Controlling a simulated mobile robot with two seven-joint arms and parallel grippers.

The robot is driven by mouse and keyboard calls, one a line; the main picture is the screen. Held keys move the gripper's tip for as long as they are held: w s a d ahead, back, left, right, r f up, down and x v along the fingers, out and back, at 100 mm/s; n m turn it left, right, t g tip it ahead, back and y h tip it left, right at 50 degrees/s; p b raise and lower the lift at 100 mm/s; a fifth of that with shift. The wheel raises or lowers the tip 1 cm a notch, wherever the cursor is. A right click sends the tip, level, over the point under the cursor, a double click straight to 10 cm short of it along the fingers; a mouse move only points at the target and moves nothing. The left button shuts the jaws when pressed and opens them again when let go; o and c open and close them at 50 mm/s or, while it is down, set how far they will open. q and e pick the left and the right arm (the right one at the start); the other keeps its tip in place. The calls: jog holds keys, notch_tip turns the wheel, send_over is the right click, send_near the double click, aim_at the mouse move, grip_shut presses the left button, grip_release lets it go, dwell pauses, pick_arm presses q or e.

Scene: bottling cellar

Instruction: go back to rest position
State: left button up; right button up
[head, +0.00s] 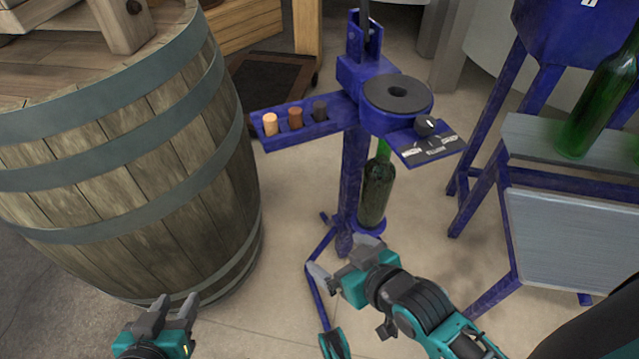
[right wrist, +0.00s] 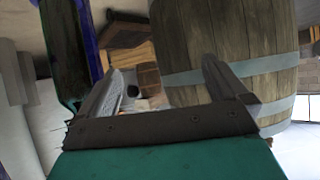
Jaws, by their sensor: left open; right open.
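My left gripper (head: 172,308) is at the bottom left of the head view, in front of the barrel's foot. Its two grey fingers point up the picture and stand apart with nothing between them. My right gripper (head: 338,259) is low in the middle of the head view, in front of the blue corking machine's base and below the green bottle. Its fingers are spread and empty. In the right wrist view the open fingers (right wrist: 160,78) frame the background and hold nothing. Most of my left arm is out of view.
A blue corking machine (head: 354,185) holds an upright green bottle (head: 376,190). Its side tray (head: 333,123) carries three corks. A large barrel (head: 130,190) fills the left. At right, a blue-framed stand (head: 545,130) bears another green bottle (head: 600,105). Some floor between barrel and machine is clear.

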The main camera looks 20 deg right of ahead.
pick_arm(q)
jog(key=s+a+r+p, duration=0.1)
jog(key=a+r+p, duration=0.2)
jog(key=r+p, duration=0.8)
jog(key=p, duration=0.4)
jog(key=shift+s+a+r+y+p, duration=0.25)
jog(key=shift+s+y+p, duration=0.1)
jog(key=shift+y+p, duration=0.05)
pick_arm(e)
jog(key=s+d+r, duration=0.1)
jog(key=d+r, duration=0.2)
jog(key=r, duration=0.8)
jog(key=shift+s+d+r+h, duration=0.2)
jog(key=shift+s+r+h, duration=0.1)
jog(key=shift+r+h, duration=0.1)
pick_arm(q)
jog(key=shift+s+d+f, duration=0.1)
jog(key=shift+d, duration=0.1)
pick_arm(e)
jog(key=shift+a+f, duration=0.1)
jog(key=shift+a, duration=0.05)
